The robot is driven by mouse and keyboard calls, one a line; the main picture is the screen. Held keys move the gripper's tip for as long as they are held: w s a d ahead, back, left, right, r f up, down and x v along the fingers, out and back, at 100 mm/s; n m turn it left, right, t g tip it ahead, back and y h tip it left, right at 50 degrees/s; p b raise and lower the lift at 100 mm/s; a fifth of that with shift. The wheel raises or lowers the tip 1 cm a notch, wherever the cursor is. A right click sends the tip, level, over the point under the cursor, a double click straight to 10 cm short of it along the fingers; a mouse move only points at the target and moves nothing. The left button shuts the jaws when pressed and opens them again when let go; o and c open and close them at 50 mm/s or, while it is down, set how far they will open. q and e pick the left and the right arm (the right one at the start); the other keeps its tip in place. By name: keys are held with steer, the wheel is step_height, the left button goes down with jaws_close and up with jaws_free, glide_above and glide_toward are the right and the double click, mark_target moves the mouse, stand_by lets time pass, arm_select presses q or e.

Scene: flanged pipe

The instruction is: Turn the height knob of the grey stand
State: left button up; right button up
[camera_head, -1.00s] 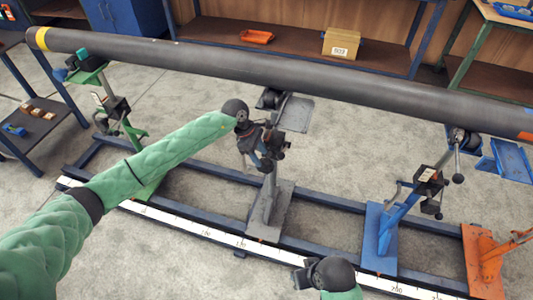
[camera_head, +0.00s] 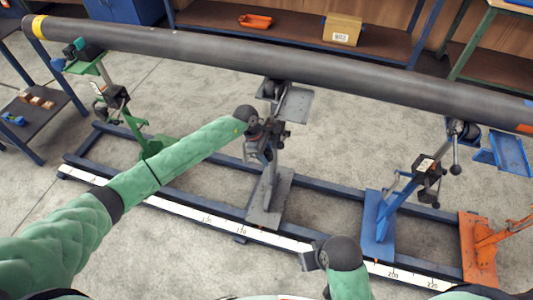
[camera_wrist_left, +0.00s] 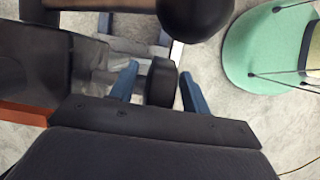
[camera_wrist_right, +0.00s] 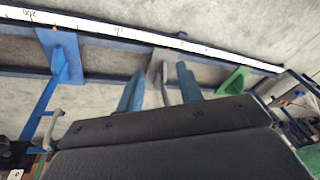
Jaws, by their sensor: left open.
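The grey stand (camera_head: 270,190) stands mid-rail under the long dark pipe (camera_head: 270,65). My left gripper (camera_head: 261,150) is at the upper part of its post in the head view. In the left wrist view a dark round knob (camera_wrist_left: 161,82) lies between the two blue fingers of the open left gripper (camera_wrist_left: 160,88). The fingers are apart, with a visible gap on the right; contact on the left side cannot be told. My right gripper (camera_wrist_right: 160,87) is open and empty, its fingers apart above the floor and rail. In the head view its fingers are hidden or too small to tell.
A green stand (camera_head: 125,110) is to the left, a blue stand (camera_head: 385,220) and an orange stand (camera_head: 478,250) to the right. A white scale (camera_head: 185,208) runs along the rail's front. Shelves with a cardboard box (camera_head: 342,29) stand behind. Floor in front is clear.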

arm_select(q)
steer(key=shift+c, duration=0.2)
